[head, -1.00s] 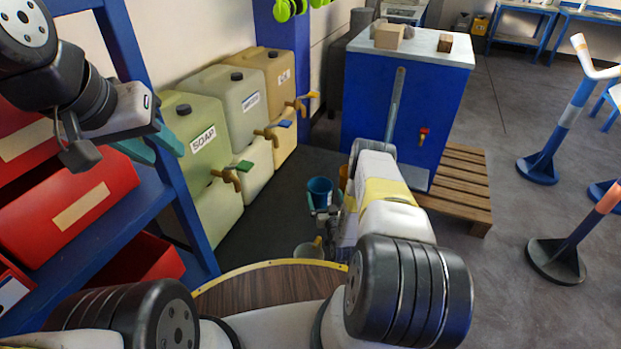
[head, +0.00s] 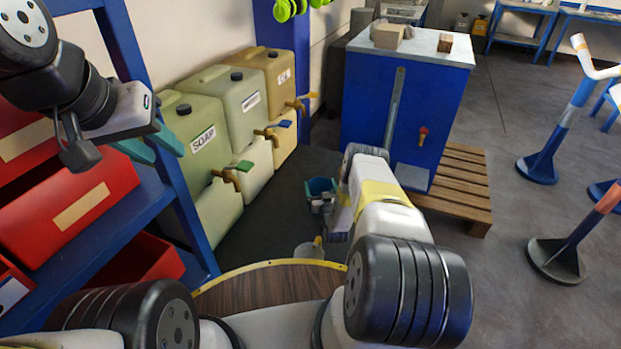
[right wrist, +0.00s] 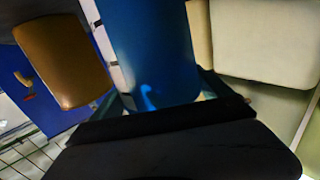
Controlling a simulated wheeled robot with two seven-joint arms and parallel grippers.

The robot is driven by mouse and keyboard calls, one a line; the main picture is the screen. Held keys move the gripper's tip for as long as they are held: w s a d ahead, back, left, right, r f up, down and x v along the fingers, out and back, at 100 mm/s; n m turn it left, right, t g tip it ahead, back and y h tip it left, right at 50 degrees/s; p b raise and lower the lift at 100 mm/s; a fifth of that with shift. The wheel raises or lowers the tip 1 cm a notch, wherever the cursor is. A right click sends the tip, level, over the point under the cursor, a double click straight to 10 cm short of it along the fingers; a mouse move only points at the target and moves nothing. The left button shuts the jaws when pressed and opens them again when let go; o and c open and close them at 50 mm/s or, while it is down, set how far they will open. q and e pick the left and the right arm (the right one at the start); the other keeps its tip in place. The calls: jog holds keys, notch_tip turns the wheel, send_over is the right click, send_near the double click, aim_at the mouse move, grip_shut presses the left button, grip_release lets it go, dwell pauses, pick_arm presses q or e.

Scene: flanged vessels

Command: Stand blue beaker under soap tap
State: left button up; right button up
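The blue beaker (head: 319,186) is in the head view, low in front of the tanks and left of my right forearm. It fills the upper middle of the right wrist view (right wrist: 155,50). My right gripper (head: 322,203) is closed around it, with teal finger parts on both sides; the contact itself is partly hidden. The soap tap (head: 228,177), brown with a green lever, sticks out of the pale green SOAP tank (head: 203,140). It is left of the beaker and clearly apart. My left gripper (head: 160,145) is open and empty by the blue shelf post.
A pale cup (head: 309,249) is near the round wooden top (head: 265,285). An orange-brown vessel (right wrist: 62,50) is left of the beaker in the wrist view. Two more tanks with taps (head: 270,133) stand beyond the soap tank. A blue cabinet (head: 410,110) and pallet (head: 462,180) are right.

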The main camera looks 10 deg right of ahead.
jog(key=c, duration=1.1)
jog(key=shift+r, duration=0.2)
